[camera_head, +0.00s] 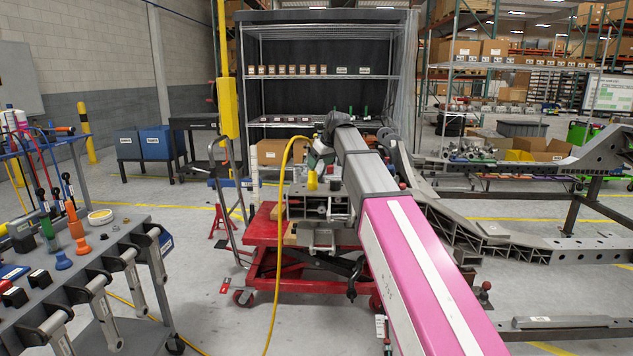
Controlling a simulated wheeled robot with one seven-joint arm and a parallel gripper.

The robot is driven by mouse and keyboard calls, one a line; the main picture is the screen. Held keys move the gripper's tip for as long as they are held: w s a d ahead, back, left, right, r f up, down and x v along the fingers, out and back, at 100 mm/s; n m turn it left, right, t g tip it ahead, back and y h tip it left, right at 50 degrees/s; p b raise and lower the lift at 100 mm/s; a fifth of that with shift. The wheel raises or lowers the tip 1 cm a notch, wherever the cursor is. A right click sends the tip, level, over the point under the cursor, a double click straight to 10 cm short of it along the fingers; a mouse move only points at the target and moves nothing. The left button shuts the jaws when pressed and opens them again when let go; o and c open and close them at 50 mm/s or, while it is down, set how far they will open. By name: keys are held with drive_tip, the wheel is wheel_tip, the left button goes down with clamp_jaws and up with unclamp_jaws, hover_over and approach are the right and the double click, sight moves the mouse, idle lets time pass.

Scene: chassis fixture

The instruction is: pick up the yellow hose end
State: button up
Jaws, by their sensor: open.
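The yellow hose (279,230) rises from the floor in front of the red cart and curves over at the top toward my gripper. A short yellow piece, which looks like the hose end (312,181), shows just above the metal fixture on the cart. My gripper (313,166) is small in view at the far end of my pink and grey arm, pointing down just above this yellow piece. It is open. The fingers are too small to tell whether they stand around the yellow piece or only above it. Part of the hose near its top is hidden by my wrist.
The red lift cart (262,235) carries the metal fixture (300,205). A grey chassis frame (475,235) stands to the right. A tool cart (90,270) is at the left, and a wire shelf (335,97) is behind. Floor between the carts is mostly clear, crossed by the hose.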

sight(313, 178)
drive_tip(key=x, duration=0.8)
drive_tip(key=shift+s+a+f, duration=0.1)
drive_tip(key=shift+s+f, duration=0.05)
drive_tip(key=shift+f, duration=0.1)
drive_tip(key=c, duration=1.2)
